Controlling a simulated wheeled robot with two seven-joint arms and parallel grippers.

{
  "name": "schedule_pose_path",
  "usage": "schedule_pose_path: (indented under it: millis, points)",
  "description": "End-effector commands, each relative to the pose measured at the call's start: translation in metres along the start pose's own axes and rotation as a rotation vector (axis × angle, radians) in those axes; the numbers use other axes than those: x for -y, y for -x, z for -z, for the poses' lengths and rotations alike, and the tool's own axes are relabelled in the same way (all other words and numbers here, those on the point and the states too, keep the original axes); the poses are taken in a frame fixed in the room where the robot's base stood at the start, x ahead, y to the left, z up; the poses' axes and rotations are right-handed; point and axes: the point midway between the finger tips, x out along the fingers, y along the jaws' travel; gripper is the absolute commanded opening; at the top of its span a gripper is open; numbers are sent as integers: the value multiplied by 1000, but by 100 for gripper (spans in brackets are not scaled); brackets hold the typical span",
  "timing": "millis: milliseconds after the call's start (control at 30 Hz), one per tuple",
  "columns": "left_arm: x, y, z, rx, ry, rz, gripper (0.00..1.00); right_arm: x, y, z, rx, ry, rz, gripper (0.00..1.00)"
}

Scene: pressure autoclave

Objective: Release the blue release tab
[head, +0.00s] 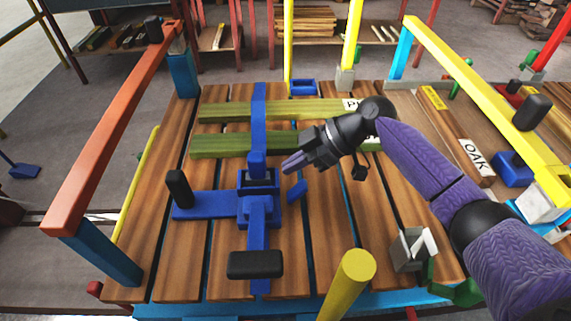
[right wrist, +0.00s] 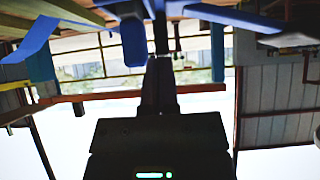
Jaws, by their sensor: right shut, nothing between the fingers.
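The blue clamp (head: 258,205) stands on the slatted wooden table, with a blue bar running front to back. A small blue tab (head: 297,188) sticks out on the clamp's right side; it looks like the release tab. My right gripper (head: 287,166) is shut and empty. Its purple fingertips point left, just beyond and above the tab, close to the clamp; I cannot tell whether they touch. In the right wrist view, the shut fingers (right wrist: 160,75) are seen beside a blue paddle-shaped piece (right wrist: 134,42), likely the same tab. My left gripper is not in view.
Two greenish boards (head: 225,145) lie across the table behind the clamp. A black-handled blue arm (head: 205,203) extends left, and a black handle (head: 256,264) is in front. A yellow post (head: 348,283) rises at the front. An orange rail (head: 115,120) borders the left.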

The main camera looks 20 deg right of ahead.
Motion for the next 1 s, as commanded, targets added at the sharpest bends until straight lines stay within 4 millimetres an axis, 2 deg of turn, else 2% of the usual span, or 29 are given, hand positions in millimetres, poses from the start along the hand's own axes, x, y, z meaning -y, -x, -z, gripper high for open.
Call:
schedule_pose_path:
  millis: [33,100,300,867,1000]
  points:
    - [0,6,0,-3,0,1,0,0,14,1,2,0,-2,0]
    - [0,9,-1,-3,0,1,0,0,28,-1,2,0,-3,0]
    - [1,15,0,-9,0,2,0,0,53,-5,0,0,0,0]
    - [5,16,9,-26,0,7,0,0,59,-4,0,1,1,0]
    - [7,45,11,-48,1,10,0,1,82,23,-6,14,-11,0]
